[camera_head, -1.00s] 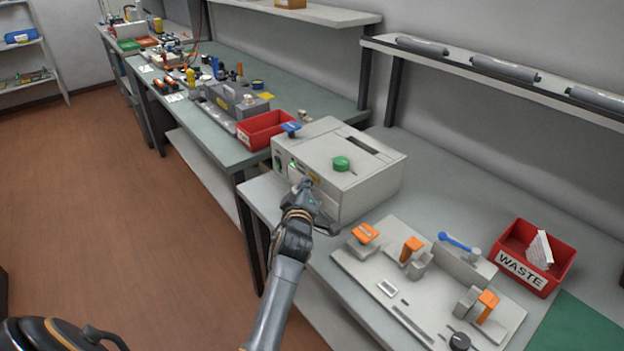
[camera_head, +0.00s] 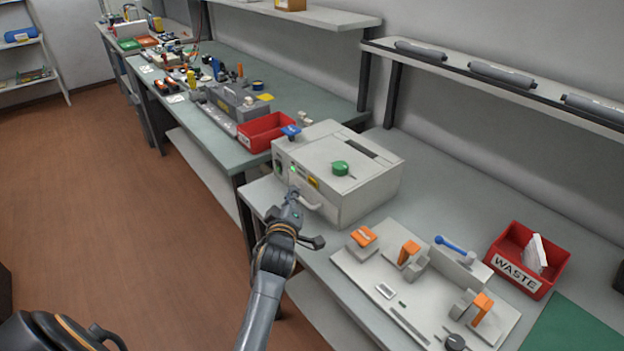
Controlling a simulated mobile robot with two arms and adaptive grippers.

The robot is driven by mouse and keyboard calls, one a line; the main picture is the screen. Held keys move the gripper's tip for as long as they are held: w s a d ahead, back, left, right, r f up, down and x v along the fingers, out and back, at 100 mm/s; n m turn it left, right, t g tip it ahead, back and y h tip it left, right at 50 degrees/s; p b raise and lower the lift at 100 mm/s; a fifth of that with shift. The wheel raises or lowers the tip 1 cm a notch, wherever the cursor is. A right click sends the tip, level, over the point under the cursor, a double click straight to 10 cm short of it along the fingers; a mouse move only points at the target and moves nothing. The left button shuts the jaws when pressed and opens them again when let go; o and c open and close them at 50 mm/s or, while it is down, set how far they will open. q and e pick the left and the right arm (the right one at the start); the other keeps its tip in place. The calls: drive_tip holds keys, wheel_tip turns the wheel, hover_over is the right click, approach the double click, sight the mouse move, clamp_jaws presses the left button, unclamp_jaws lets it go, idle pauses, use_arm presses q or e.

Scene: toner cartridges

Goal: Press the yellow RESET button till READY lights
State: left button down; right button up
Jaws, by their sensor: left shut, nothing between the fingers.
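The pale grey machine (camera_head: 368,186) stands on the bench with a green knob (camera_head: 341,168) on its lid. A small green light (camera_head: 292,169) glows on its front panel. A yellow patch (camera_head: 313,182) shows on the same panel; I cannot read any lettering or tell whether it is the RESET button. My left gripper (camera_head: 292,195) is shut and empty, with its tips close in front of the panel, below the green light. I cannot tell whether the tips touch the panel. The gripper hides part of the lower front. My right gripper is not in view.
A front handle (camera_head: 311,204) sits just right of my left gripper. A fixture plate (camera_head: 362,273) with orange clamps lies to the right, near a red WASTE bin (camera_head: 499,246). A red tray (camera_head: 262,137) stands behind the machine. Open floor lies left.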

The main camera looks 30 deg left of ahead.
use_arm(q)
drive_tip(key=shift+s+a+p, duration=0.15)
drive_tip(key=shift+s+a, duration=0.05)
drive_tip(key=shift+s, duration=0.3)
drive_tip(key=shift+s+a+p, duration=0.15)
drive_tip(key=shift+s+a, duration=0.05)
drive_tip(key=shift+s, duration=0.25)
